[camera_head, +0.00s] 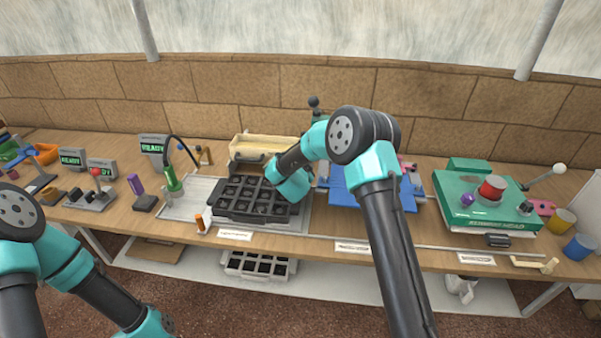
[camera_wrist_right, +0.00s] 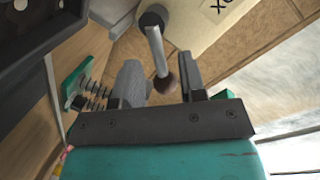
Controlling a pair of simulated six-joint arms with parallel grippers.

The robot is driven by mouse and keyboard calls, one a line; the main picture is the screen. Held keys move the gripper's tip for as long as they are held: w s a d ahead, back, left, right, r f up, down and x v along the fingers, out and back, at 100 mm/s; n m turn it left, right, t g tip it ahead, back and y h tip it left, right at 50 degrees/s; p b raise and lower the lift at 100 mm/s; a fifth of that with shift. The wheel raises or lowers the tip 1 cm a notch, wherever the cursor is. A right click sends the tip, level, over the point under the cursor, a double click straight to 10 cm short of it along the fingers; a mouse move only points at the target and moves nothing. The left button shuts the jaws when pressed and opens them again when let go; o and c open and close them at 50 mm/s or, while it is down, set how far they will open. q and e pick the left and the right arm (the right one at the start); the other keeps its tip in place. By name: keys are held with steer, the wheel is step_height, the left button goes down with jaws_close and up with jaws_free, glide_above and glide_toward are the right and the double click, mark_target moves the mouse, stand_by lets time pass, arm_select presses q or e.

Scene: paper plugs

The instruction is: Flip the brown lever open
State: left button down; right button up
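The lever is a grey metal rod with a round brown knob (camera_wrist_right: 166,83), seen in the right wrist view. Its rod runs up to a dark round pivot on a beige panel. My right gripper (camera_wrist_right: 158,68) is open, with one finger on each side of the knob. I see a gap between the knob and each finger, and cannot tell its depth relative to the fingertips. In the head view, my right arm reaches over the bench towards the beige box (camera_head: 272,143), and its fingers and the lever are not clear there. My left gripper is out of view; only its arm shows at lower left.
A black compartment tray (camera_head: 262,219) lies below my right wrist. A green part with a spring (camera_wrist_right: 85,90) is left of the fingers in the wrist view.

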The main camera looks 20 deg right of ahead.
steer(key=v, duration=1.7)
steer(key=shift+d, duration=0.1)
steer(key=shift+s+d+r+n+y, duration=0.1)
steer(key=shift+d+r+n+y, duration=0.2)
steer(key=shift+y, duration=0.2)
steer(key=x, duration=1.7)
jaws_close()
